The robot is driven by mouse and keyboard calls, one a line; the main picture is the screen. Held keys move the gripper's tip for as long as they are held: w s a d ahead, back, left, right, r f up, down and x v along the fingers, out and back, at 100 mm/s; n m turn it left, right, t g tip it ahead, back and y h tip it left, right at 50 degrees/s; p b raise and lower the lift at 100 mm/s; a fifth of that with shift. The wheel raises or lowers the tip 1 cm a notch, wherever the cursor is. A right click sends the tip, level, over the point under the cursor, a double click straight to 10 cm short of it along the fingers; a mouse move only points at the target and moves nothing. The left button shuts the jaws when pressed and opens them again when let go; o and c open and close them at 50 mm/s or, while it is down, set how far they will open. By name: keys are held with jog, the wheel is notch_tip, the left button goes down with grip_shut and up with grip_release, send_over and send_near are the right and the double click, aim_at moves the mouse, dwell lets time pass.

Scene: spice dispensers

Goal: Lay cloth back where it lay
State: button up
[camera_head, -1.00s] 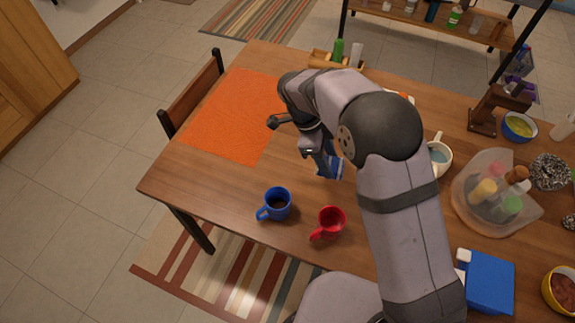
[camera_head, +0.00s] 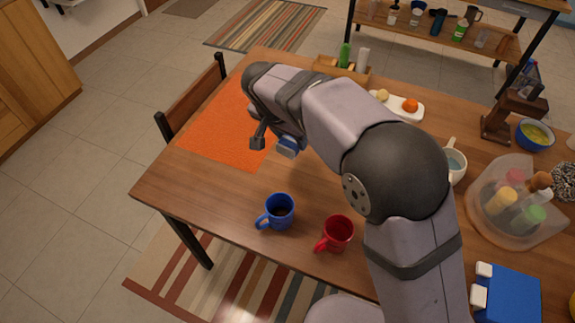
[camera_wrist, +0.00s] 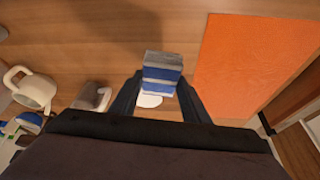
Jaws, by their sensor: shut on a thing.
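The cloth (camera_wrist: 163,68) is a small folded bundle with blue and pale grey-white bands. My gripper (camera_wrist: 160,92) is shut on it, with one dark finger on each side. In the head view the cloth (camera_head: 288,147) shows as a blue and white patch below my wrist, near the right edge of the orange mat (camera_head: 208,135). It appears held above the wooden table (camera_head: 180,190); its exact height I cannot tell. In the wrist view the orange mat (camera_wrist: 245,60) lies to the right of the cloth, with bare wood between. My arm hides part of the mat.
A blue mug (camera_head: 280,212) and a red mug (camera_head: 338,233) stand near the front edge. A white cup (camera_head: 455,163) and a clear tub of bottles (camera_head: 510,225) stand to the right. A wooden caddy (camera_head: 325,65) and a white tray (camera_head: 395,101) are at the back.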

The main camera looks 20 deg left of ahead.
jog(key=n, duration=0.1)
jog(key=n+y, duration=0.1)
jog(key=a+n, duration=0.1)
jog(key=n, duration=0.1)
jog(key=shift+w+r+y, duration=0.15)
jog(key=shift+w+y, duration=0.1)
jog(key=shift+y, duration=0.05)
jog(key=shift+n+y, duration=0.4)
jog(key=shift+n, duration=0.7)
jog(key=shift+g, duration=0.3)
jog(key=shift+f+p, duration=0.35)
jog(key=shift+f, duration=4.65)
jog(key=shift+f, duration=0.2)
jog(key=o, duration=1.1)
jog(key=shift+r, duration=0.2)
